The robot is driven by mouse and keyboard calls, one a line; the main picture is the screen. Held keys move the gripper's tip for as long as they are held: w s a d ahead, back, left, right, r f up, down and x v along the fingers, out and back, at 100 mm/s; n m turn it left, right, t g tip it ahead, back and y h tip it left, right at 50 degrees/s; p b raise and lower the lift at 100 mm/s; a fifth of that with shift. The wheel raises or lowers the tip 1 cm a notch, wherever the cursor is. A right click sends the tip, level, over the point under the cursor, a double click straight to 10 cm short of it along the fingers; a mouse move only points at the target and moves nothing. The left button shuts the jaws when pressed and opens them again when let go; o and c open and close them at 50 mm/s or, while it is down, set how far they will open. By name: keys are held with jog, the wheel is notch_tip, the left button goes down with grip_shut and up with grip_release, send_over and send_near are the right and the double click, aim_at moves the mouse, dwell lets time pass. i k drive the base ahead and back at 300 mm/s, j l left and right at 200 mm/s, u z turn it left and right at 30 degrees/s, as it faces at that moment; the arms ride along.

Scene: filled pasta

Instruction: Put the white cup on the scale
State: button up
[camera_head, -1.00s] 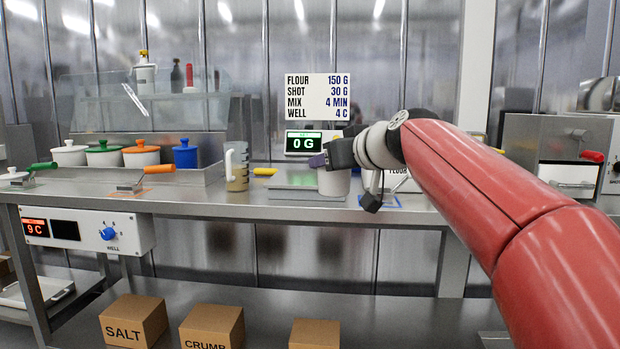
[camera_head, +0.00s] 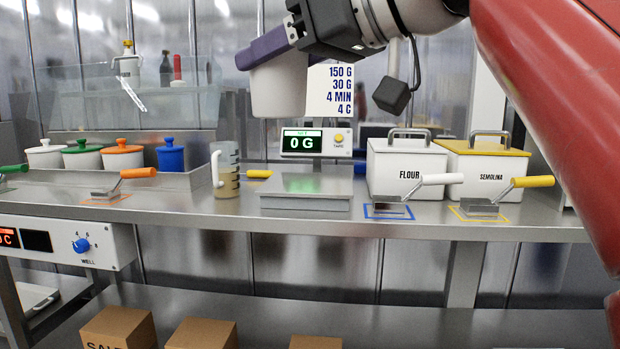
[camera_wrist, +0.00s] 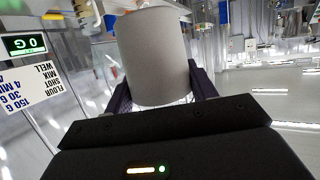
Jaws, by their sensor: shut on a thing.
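The white cup (camera_head: 280,88) is held in the air, above and slightly left of the middle of the scale in the head view. My gripper (camera_head: 268,48) is shut on the cup near its upper part. In the wrist view the cup (camera_wrist: 157,58) sits between the two dark fingers of my gripper (camera_wrist: 160,90). The scale has a flat grey platform (camera_head: 304,190) that is bare on top. Its display (camera_head: 302,142) behind the platform reads 0 G.
A measuring jug (camera_head: 228,172) stands just left of the scale. The flour bin (camera_head: 407,168) and semolina bin (camera_head: 485,175) stand to its right, with scoops in front. Lidded pots (camera_head: 171,155) line the left. A sign (camera_head: 332,92) is partly hidden behind the cup.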

aim_at(307, 181)
jog(key=i, duration=1.4)
jog(key=k+j, duration=0.35)
jog(key=k+z, duration=0.05)
